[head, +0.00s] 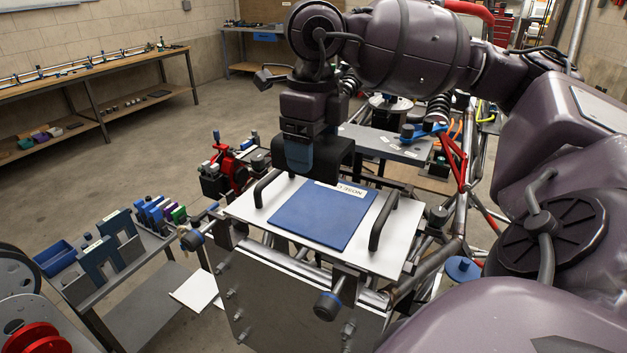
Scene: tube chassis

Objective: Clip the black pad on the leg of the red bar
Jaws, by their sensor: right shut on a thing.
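A thick red bar (468,9) shows at the top edge, right of centre, and bends downward there. Most of its leg is hidden behind my right arm. My right gripper (299,158) points down over the far left edge of the white panel, well to the left of the red bar. A dark block (338,152), which looks like the black pad, is right at its fingers. The fingers partly cover it, and the exact grip is hard to see. My left gripper is not in view.
A blue sheet (325,214) lies on the white panel (388,262) with two black handles. Thin red tubes (455,165) and metal chassis tubes stand to the right. A low rack (150,257) with blue parts is at left. A workbench (95,68) stands behind open floor.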

